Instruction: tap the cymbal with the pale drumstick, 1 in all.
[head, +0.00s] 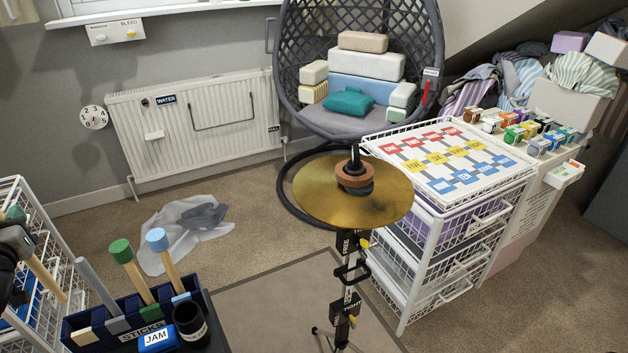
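The brass cymbal (318,200) sits level on a black stand in the middle of the head view, with a wooden-brown felt and wing nut at its centre. The pale drumstick (46,280) is at the left edge, tilted. My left gripper (14,242) is dark, cut off by the left edge, and appears shut on this stick; its fingers are hard to make out. The stick's lower end appears clear of the box marked STICKS (70,330). Gripper and stick are far left of the cymbal. My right gripper is not in view.
The box holds green-headed (121,252), blue-headed (157,240) and grey (92,280) sticks, with a black cup (190,322) and JAM block (158,338) beside it. A wire rack (30,200) is behind the gripper. A white drawer unit (420,270) stands right of the cymbal.

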